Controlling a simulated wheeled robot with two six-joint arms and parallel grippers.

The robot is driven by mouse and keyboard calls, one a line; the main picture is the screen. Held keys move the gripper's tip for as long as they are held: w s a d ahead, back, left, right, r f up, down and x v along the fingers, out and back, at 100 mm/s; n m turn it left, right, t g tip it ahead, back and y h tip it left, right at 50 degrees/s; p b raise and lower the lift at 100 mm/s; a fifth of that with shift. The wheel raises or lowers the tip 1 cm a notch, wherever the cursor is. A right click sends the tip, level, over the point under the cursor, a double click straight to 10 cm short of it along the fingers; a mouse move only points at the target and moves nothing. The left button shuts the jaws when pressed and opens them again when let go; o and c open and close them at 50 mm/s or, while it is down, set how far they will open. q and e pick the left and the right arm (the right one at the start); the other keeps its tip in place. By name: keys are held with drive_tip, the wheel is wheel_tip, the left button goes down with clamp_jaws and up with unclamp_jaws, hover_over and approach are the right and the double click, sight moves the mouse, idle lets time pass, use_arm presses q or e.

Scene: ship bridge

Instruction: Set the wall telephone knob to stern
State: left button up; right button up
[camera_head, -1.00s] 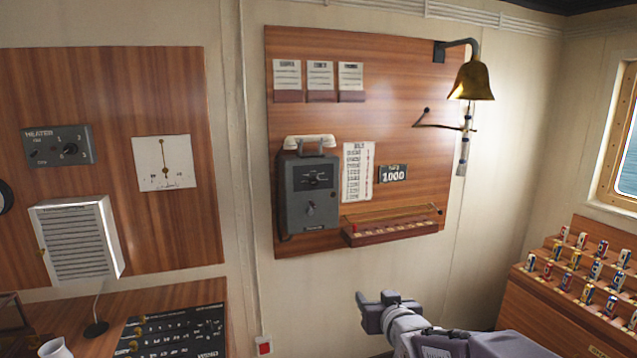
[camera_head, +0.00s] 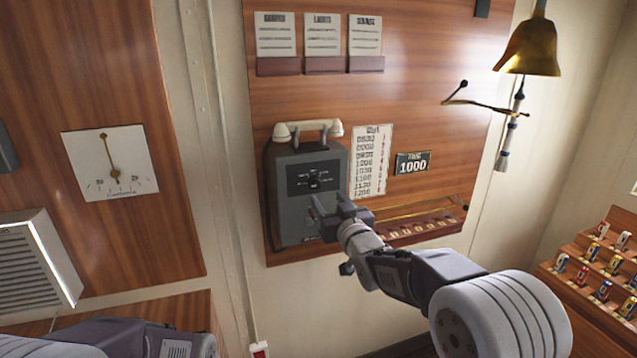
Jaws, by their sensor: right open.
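The grey wall telephone (camera_head: 284,205) hangs on the wooden wall panel, with a cream handset (camera_head: 308,129) resting on top. Its dark dial plate carries a round black knob (camera_head: 314,179); the lettering around it is too small to read. My right gripper (camera_head: 323,205) is open in front of the lower part of the telephone, just below the knob, and holds nothing. It hides the lower front of the telephone; I cannot tell whether it touches anything there. Part of my left arm shows at the bottom left, but its gripper is out of view.
A wooden rack (camera_head: 420,228) with a brass rail sits right of the telephone, close behind my right arm. A brass bell (camera_head: 528,48) with its rope hangs at the upper right. A time sign (camera_head: 412,163) and a list (camera_head: 371,162) are on the panel.

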sight(317, 185)
drive_tip(key=p+x, duration=0.1)
drive_tip(key=x, duration=0.2)
drive_tip(key=p+x, duration=0.1)
drive_tip(key=x, duration=0.2)
drive_tip(key=p+x, duration=0.2)
drive_tip(key=x, duration=0.1)
drive_tip(key=shift+w+d+f, duration=0.1)
drive_tip(key=shift+d+f, duration=0.1)
drive_tip(key=shift+f, duration=0.1)
drive_tip(key=shift+w+a, duration=0.15)
drive_tip(key=shift+r, duration=0.1)
drive_tip(key=shift+c, duration=0.6)
drive_tip(key=shift+w, duration=0.15)
clamp_jaws()
